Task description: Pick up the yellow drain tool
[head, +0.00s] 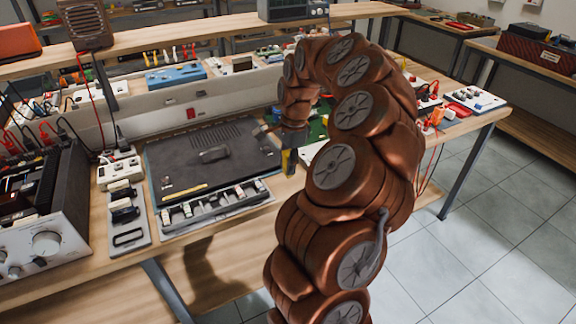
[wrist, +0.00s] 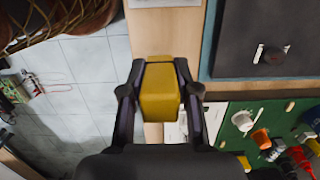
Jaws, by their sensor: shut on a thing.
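The yellow drain tool (wrist: 159,92) shows in the wrist view as a blocky yellow piece between my two dark fingers. My gripper (wrist: 160,82) is shut on it, with a finger touching each side. Only its near end and top show; the rest is hidden by distance and angle.
The flat black case (head: 225,150) lies on the wooden workbench (head: 180,238), with a tray of small parts (head: 215,208) in front. A green board (wrist: 265,125) with coloured parts is beside it. A metal amplifier (head: 50,240) stands at left. The tiled floor (head: 470,230) at right is clear.

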